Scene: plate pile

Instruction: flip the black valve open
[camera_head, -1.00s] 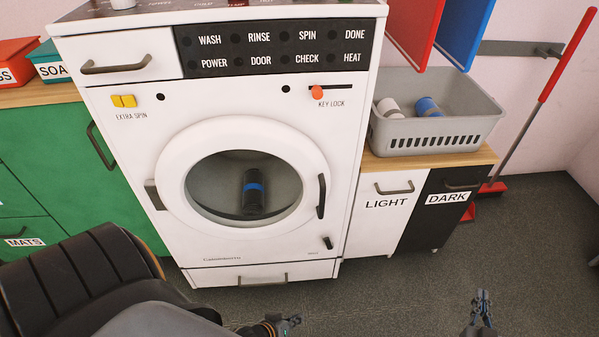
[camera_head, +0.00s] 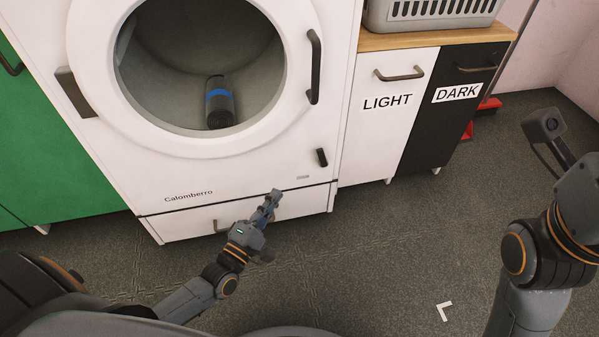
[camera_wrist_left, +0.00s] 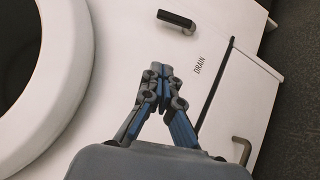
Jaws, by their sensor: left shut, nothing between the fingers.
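The black valve (camera_head: 321,158) is a small black lever on the lower right of the white washing machine's front, set slightly off vertical. It also shows at the top of the left wrist view (camera_wrist_left: 176,20), near the printed word DRAIN (camera_wrist_left: 200,64). My left gripper (camera_head: 274,196) is below and left of the valve in the head view, in front of the machine's bottom drawer. Its fingertips (camera_wrist_left: 158,72) are together in the left wrist view, empty and apart from the valve. My right arm shows at the right, but its fingertips are out of frame.
The round door opening (camera_head: 200,60) holds a black cylinder with a blue band (camera_head: 219,103). A drawer (camera_head: 230,213) with a handle sits low on the machine. LIGHT (camera_head: 388,115) and DARK (camera_head: 450,110) bins stand to the right. The floor in front is clear.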

